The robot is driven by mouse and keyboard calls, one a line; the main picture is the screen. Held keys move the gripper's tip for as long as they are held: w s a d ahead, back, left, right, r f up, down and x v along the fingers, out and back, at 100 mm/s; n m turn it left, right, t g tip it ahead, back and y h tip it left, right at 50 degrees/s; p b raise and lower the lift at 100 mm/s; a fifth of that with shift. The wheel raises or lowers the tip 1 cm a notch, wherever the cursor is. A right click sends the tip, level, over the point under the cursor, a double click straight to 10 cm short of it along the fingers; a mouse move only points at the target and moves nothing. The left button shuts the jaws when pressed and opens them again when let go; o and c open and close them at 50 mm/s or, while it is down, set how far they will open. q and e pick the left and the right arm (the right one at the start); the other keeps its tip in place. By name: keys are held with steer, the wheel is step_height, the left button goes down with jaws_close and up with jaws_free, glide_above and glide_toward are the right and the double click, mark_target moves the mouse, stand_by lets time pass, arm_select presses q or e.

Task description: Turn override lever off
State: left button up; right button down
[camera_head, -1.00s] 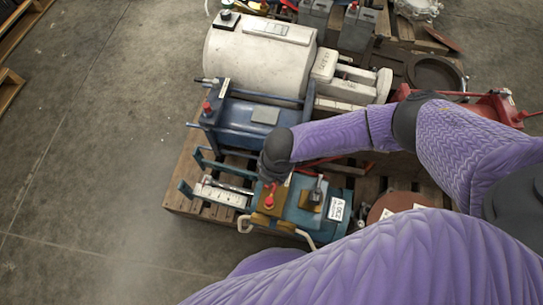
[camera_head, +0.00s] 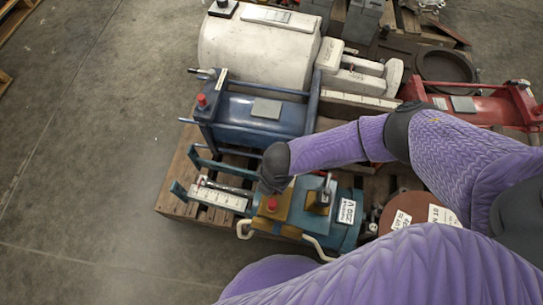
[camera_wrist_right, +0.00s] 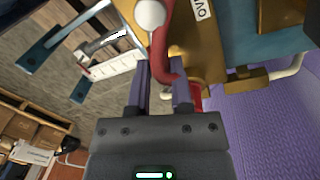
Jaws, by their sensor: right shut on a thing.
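A teal machine (camera_head: 345,195) with an ochre block (camera_head: 268,208) stands at the near edge of a pallet. The red override lever (camera_wrist_right: 163,50) curves over the ochre block in the right wrist view, beside a pale round knob (camera_wrist_right: 150,14) and a partly cut-off label (camera_wrist_right: 200,10). My right gripper (camera_wrist_right: 160,88) is shut on the red lever, whose lower end sits between the fingers. In the head view a red knob (camera_head: 272,204) shows on the ochre block, just below my dark wrist; the fingertips are hidden there. My left gripper is not in view.
A blue machine (camera_head: 255,112), a white tank (camera_head: 255,50) and a red machine (camera_head: 470,105) crowd the wooden pallet (camera_head: 172,192). Light bent handles (camera_head: 243,230) stick out at the teal machine's near side. Concrete floor (camera_head: 80,150) is clear at left.

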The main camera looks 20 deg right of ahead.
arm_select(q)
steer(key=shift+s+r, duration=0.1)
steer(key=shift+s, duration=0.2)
